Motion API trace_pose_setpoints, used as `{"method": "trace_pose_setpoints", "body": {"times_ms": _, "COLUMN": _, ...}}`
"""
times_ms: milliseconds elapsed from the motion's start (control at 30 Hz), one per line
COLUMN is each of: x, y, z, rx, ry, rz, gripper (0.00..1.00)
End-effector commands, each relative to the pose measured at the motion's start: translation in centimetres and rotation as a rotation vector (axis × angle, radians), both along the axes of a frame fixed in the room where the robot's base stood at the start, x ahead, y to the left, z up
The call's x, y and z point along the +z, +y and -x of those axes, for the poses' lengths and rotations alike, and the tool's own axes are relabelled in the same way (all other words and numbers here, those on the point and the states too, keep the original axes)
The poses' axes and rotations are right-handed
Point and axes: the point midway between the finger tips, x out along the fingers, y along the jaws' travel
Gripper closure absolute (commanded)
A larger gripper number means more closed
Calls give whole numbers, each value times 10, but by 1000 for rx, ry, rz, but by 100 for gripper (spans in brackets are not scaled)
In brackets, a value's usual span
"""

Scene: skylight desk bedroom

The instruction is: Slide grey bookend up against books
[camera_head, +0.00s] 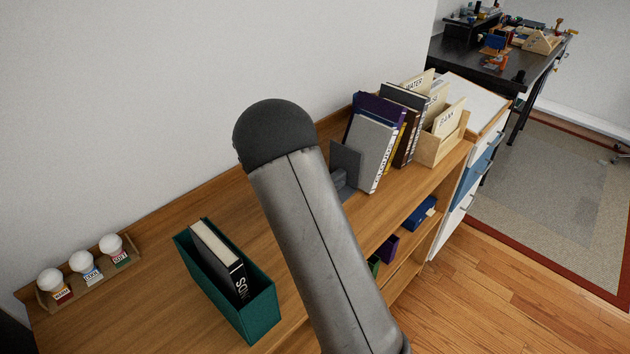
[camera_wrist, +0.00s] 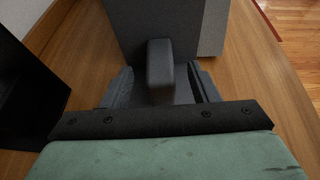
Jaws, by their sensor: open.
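The grey bookend (camera_head: 346,163) stands on the wooden shelf top, left of the row of books (camera_head: 376,152). In the wrist view its dark upright plate (camera_wrist: 150,22) rises ahead, with a raised grip block (camera_wrist: 160,62) on the near side. A lighter grey book (camera_wrist: 213,28) shows past the plate's right edge. I cannot tell whether bookend and book touch. My gripper (camera_wrist: 164,82) is open, one finger on each side of the block; contact is not clear. In the head view my arm hides the gripper and part of the bookend's base.
A teal box (camera_head: 262,317) with a black book stands at the front left. A small rack of white-topped jars (camera_head: 85,269) is at the far left. A wooden file holder (camera_head: 440,140) stands beyond the books. The wall runs behind; the shelf's front edge is at right.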

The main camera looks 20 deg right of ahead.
Motion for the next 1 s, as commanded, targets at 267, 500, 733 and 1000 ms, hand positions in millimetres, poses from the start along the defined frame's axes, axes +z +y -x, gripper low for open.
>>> {"method": "trace_pose_setpoints", "body": {"times_ms": 267, "x": -12, "y": -27, "z": -14, "rx": -1, "ry": 1, "rz": -1, "gripper": 45}}
{"method": "trace_pose_setpoints", "body": {"times_ms": 500, "x": -15, "y": -31, "z": -16, "rx": 0, "ry": 0, "rz": 0, "gripper": 45}}
{"method": "trace_pose_setpoints", "body": {"times_ms": 733, "x": -15, "y": -31, "z": -16, "rx": 0, "ry": 0, "rz": 0, "gripper": 73}}
{"method": "trace_pose_setpoints", "body": {"times_ms": 1000, "x": -15, "y": -31, "z": -16, "rx": 0, "ry": -1, "rz": 0, "gripper": 100}}
